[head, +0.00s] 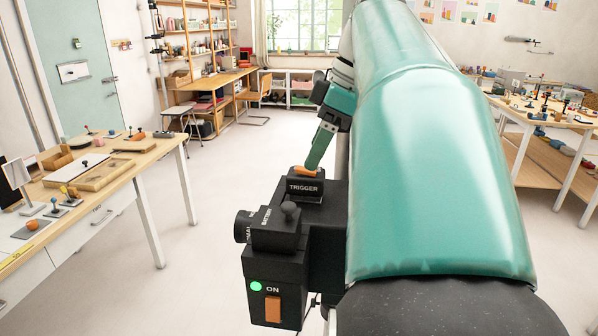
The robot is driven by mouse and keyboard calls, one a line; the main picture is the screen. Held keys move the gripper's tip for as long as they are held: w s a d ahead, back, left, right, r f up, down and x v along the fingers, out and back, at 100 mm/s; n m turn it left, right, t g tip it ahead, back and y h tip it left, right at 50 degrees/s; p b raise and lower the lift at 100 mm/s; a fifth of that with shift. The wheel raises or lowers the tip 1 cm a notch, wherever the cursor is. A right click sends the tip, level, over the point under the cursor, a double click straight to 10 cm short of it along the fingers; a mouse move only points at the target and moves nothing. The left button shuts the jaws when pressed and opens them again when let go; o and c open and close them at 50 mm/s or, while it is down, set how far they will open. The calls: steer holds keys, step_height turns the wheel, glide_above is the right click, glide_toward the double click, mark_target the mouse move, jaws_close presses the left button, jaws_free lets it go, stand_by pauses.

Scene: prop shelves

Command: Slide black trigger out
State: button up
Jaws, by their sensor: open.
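The black trigger (304,188), a small block labelled "TRIGGER" in white, sits on top of a black box-shaped device (325,225) in the middle of the head view. My gripper (306,171), teal with orange tips, reaches down from above with its tips at the trigger's top edge. It is open; only one finger shows clearly. I cannot tell whether the tips touch the trigger. The device also has a block marked "BATTERY" (274,230) with a black knob, and a front face with a lit green light, "ON" and an orange switch (272,309).
My large teal arm link hides much of the right side. A wooden table (160,150) with small props stands at left, another table (545,112) at right. A desk, chair (258,95) and shelves stand at the back. The floor between is clear.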

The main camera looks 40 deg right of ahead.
mark_target(302, 177)
steer(key=x, duration=0.7)
steer(key=shift+w+f, duration=0.15)
steer(key=c, duration=1.2)
steer(key=shift+o, duration=0.2)
steer(key=shift+s+d, duration=0.8)
steer(key=shift+s, duration=0.2)
steer(key=shift+s+d, duration=0.8)
steer(key=shift+s, duration=0.2)
stand_by(2.0)
stand_by(0.5)
steer(key=shift+s+d+r, duration=0.1)
steer(key=shift+s+r, duration=0.05)
steer(key=shift+r, duration=2.35)
